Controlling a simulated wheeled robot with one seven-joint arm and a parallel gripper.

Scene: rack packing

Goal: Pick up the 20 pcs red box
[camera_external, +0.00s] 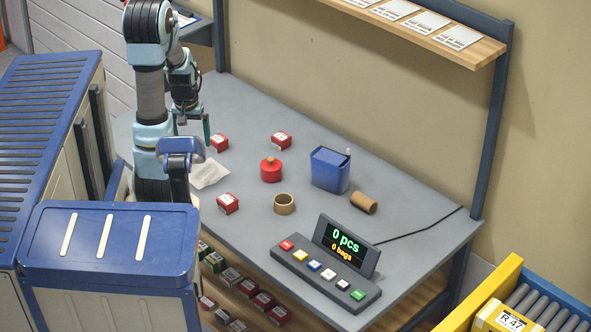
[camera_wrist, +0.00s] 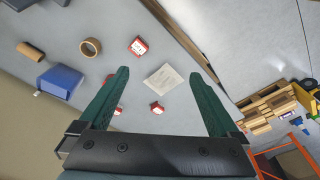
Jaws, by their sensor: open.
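Three small red boxes with white labels lie apart on the grey table; their print is too small to read. In the external view one red box (camera_external: 219,142) is at the back left, one red box (camera_external: 281,140) at the back middle, and one red box (camera_external: 228,203) near the front left. My gripper (camera_external: 205,126) is above the table's left end, close to the back left box. In the wrist view my gripper (camera_wrist: 158,73) is open and empty. Red boxes show at the upper middle (camera_wrist: 138,46), between the fingers (camera_wrist: 157,107), and partly behind the left finger (camera_wrist: 118,111).
A white sheet (camera_external: 209,174) lies among the boxes. A red round container (camera_external: 271,170), tape ring (camera_external: 284,204), blue bin (camera_external: 330,170), cardboard tube (camera_external: 364,203) and button panel with display (camera_external: 325,275) stand on the table. A shelf (camera_external: 440,40) hangs above. More boxes (camera_external: 265,299) sit below.

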